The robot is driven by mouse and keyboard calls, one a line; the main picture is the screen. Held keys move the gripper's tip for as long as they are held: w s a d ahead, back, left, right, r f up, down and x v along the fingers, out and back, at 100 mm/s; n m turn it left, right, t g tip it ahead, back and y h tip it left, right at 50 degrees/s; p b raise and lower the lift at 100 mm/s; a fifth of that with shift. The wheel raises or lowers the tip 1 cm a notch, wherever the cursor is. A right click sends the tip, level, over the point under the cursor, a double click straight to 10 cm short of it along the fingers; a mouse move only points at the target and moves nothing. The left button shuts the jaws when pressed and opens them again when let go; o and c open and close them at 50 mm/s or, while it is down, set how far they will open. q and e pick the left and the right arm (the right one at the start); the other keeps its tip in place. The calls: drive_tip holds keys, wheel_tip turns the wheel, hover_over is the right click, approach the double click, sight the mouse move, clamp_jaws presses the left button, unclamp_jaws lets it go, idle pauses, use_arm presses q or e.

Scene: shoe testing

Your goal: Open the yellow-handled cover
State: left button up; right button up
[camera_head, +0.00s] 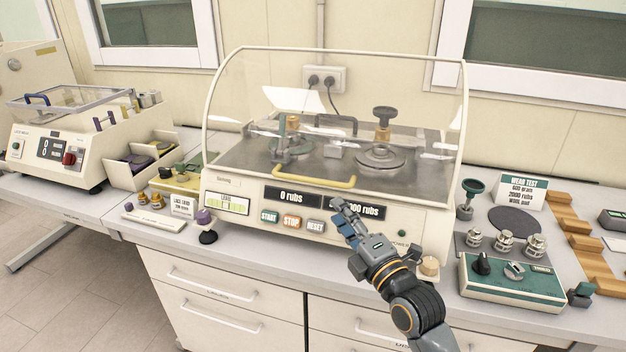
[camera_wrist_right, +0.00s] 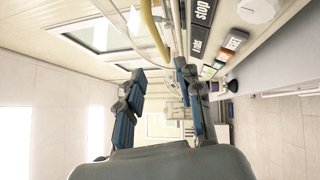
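The clear cover (camera_head: 235,100) is down over the rub tester. Its yellow handle (camera_head: 328,183) runs along the lower front edge. It also shows at the top of the right wrist view (camera_wrist_right: 150,28). My right gripper (camera_head: 347,206) is in front of the machine's panel, a little below and right of the handle, apart from it. In the wrist view its two blue fingers are spread (camera_wrist_right: 160,72) with nothing between them, and the handle lies beyond the tips. My left gripper is not in view.
The front panel has START, STOP and RESET buttons (camera_head: 291,222) close to my right gripper. A green control box (camera_head: 515,284) and metal weights (camera_head: 505,243) stand to the right. Another tester (camera_head: 55,155) stands at left. Space above the cover looks clear.

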sight(313, 181)
drive_tip(key=p+x, duration=0.1)
drive_tip(key=x, duration=0.4)
drive_tip(key=shift+w+a+r, duration=0.2)
drive_tip(key=shift+w, duration=0.05)
drive_tip(key=p+x, duration=0.1)
drive_tip(key=x, duration=0.4)
drive_tip(key=shift+w+a+f, duration=0.1)
drive_tip(key=shift+w+f, duration=0.05)
drive_tip(key=shift+w, duration=0.1)
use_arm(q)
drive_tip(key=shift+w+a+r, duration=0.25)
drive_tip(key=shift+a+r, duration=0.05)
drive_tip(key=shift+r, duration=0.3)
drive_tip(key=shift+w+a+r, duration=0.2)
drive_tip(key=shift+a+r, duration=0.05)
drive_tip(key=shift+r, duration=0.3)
use_arm(e)
drive_tip(key=shift+w+a, duration=0.3)
drive_tip(key=shift+w, duration=0.25)
drive_tip(key=shift+c, duration=0.2)
clamp_jaws()
